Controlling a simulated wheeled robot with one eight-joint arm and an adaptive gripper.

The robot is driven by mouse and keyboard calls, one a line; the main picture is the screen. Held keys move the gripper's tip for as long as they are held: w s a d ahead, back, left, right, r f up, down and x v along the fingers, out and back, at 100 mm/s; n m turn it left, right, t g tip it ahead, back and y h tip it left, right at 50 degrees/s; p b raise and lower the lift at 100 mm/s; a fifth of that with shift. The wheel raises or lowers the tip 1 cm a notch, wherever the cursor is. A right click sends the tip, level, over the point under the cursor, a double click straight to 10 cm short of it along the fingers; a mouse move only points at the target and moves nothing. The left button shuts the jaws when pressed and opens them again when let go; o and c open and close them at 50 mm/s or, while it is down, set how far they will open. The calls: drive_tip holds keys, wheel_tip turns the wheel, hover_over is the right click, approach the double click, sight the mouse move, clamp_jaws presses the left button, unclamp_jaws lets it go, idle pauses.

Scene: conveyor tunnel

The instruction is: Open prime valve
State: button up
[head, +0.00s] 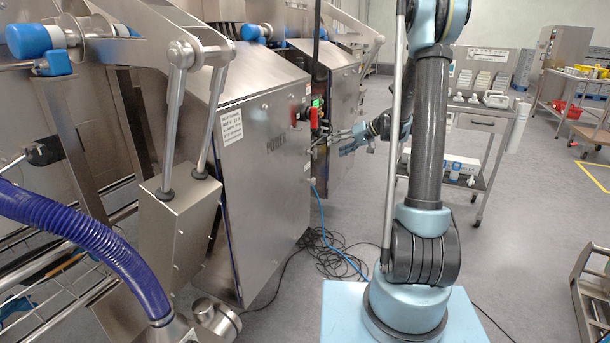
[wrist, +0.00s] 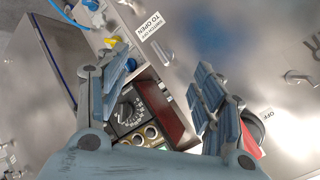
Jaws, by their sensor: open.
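My gripper (head: 345,140) is out in front of the steel cabinet's control side in the head view. In the wrist view my gripper (wrist: 163,82) is open, with nothing between its fingers. Between and behind the fingers is a control panel with a black dial (wrist: 130,113) and several brass-rimmed round fittings (wrist: 151,132). A small metal lever (wrist: 160,47) stands beside a white label (wrist: 155,25) reading "TO OPEN". No part is legibly marked as the prime valve, so I cannot tell which it is. The right finger partly hides a red part.
The steel cabinet (head: 260,180) has a red switch (head: 314,119) and green display (head: 315,102) on its edge. Cables (head: 335,250) lie on the floor before it. A trolley (head: 480,150) stands right of my arm. Open floor (head: 535,240) lies further right.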

drive_tip(key=w+f+n+t+y, duration=0.1)
drive_tip(key=w+f+y, duration=0.2)
drive_tip(key=w+f, duration=0.6)
drive_tip(key=w+f+t+y, duration=0.1)
drive_tip(key=w+f+y, duration=0.35)
drive_tip(key=f, duration=0.95)
drive_tip(key=w+a, duration=0.3)
drive_tip(key=a, duration=0.5)
drive_tip(key=w+a+h, duration=0.1)
drive_tip(key=w+a, duration=0.3)
drive_tip(key=a, duration=0.4)
drive_tip(key=shift+a, duration=0.2)
drive_tip(key=c, duration=1.1)
drive_tip(key=shift+o, duration=0.3)
drive_tip(key=shift+d, duration=0.2)
drive_tip(key=shift+a, duration=0.1)
